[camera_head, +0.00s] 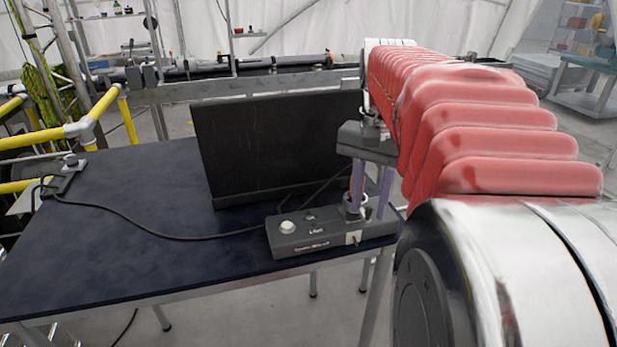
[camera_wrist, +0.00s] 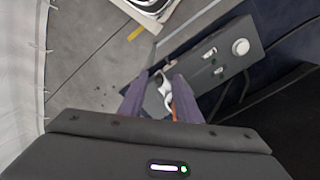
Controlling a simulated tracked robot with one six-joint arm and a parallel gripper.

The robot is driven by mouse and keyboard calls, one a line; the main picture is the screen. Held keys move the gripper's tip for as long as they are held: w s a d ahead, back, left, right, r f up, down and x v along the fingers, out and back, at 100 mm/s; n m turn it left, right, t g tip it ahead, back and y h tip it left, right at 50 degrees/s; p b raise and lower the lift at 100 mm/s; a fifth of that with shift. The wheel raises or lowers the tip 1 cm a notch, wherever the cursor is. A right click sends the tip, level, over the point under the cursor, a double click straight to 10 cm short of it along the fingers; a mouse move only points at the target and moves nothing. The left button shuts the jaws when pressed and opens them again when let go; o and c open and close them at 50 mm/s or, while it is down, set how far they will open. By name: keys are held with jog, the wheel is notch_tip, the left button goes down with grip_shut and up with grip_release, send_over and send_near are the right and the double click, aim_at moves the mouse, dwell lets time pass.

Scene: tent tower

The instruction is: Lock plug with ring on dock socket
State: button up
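The dock (camera_head: 322,236) is a dark grey box near the right end of the blue table, with a white round knob on top; it also shows at upper right in the wrist view (camera_wrist: 218,68). Its socket end, with a pale ring (camera_head: 352,208), is at its right part. My gripper (camera_head: 369,208) points down over that end, its two purple fingers apart. In the wrist view, a white plug-like piece with an orange cable (camera_wrist: 174,112) lies between the fingertips (camera_wrist: 160,82). I cannot tell whether the fingers touch it. The seating of the plug is hidden.
A black upright panel (camera_head: 275,145) stands on the table (camera_head: 130,225) behind the dock. A black cable runs from the dock to a small device (camera_head: 68,172) at the far left. Yellow railings (camera_head: 98,120) stand beyond the left edge. The table's left and front are mostly clear.

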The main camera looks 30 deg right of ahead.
jog(key=shift+c, duration=0.5)
grip_shut()
jog(key=shift+a, duration=0.1)
